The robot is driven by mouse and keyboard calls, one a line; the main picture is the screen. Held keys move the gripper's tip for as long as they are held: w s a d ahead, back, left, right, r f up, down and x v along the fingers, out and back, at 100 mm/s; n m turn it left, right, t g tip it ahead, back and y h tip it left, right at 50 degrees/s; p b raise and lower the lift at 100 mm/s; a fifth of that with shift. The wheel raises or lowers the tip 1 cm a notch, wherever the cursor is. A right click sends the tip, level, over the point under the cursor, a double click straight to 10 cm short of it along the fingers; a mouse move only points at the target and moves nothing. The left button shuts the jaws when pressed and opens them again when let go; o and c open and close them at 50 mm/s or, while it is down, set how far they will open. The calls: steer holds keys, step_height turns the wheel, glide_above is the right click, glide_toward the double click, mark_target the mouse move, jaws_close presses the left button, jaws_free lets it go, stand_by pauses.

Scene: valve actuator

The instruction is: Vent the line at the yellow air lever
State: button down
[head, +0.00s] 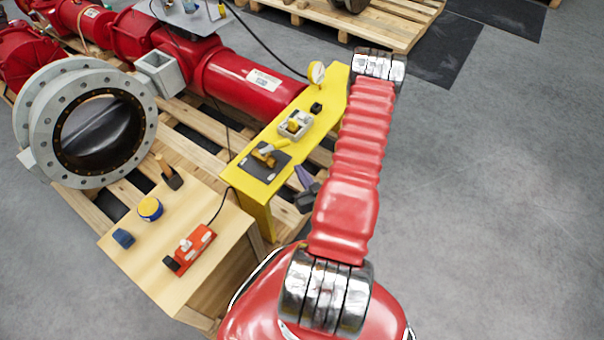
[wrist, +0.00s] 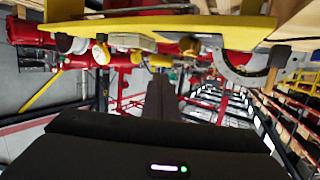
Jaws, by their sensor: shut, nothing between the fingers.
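The yellow air lever (head: 273,148) sits on a brass valve body (head: 263,160) on a dark plate at the near end of the yellow bench. The wrist view is upside down; there the lever (wrist: 158,60) shows beside the brass fitting (wrist: 188,46), beyond my fingers. My gripper (wrist: 160,84) is shut and empty, its dark fingers together. In the head view my gripper (head: 303,177) shows to the right of the bench's near end, apart from the lever and partly hidden by my arm.
A grey box with a yellow knob (head: 295,124), a small black knob (head: 316,107) and a gauge (head: 316,73) stand farther along the bench. A wooden cabinet (head: 150,268) with loose items and a large flanged valve (head: 85,122) lie left. Floor at right is clear.

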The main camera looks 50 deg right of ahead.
mark_target(285, 146)
steer(key=x, duration=1.1)
steer(key=shift+w+f, duration=0.1)
steer(key=shift+w, duration=0.1)
steer(key=shift+d, duration=0.2)
